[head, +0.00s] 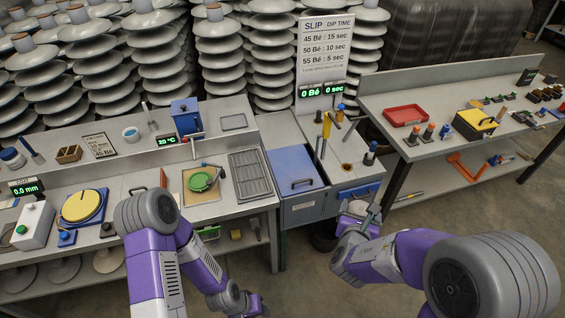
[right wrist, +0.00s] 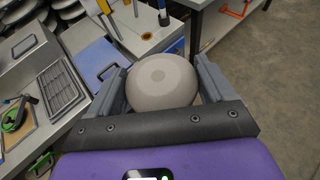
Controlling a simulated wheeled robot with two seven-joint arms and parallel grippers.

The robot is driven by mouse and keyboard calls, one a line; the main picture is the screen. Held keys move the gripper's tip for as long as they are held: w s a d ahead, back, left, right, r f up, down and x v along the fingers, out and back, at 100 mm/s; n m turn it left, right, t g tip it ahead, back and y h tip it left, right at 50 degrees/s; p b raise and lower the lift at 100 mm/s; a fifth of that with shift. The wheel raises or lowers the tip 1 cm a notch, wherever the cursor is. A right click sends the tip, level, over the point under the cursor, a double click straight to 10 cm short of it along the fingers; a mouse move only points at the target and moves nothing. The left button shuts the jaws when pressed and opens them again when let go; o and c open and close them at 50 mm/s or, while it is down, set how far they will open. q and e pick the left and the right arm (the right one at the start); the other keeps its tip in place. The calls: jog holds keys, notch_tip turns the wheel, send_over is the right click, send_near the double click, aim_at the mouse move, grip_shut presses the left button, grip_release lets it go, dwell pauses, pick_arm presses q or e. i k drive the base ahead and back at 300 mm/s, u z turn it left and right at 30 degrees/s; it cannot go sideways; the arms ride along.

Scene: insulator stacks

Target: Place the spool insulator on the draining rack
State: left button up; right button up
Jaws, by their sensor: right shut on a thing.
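The spool insulator (right wrist: 160,80) is a smooth, rounded, grey-beige piece. In the right wrist view it sits between the two jaws of my right gripper (head: 360,208), which is shut on it.
A green round tool (head: 201,181) on a tray lies left of the rack. A blue lid with a handle (head: 294,172) is to its right, then a panel with upright tools (head: 326,125). A side table with a red tray (head: 404,115) stands at right.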

aim_at(250, 171)
jog(key=z, duration=0.05)
jog(key=i, duration=0.85)
jog(key=u, duration=0.7)
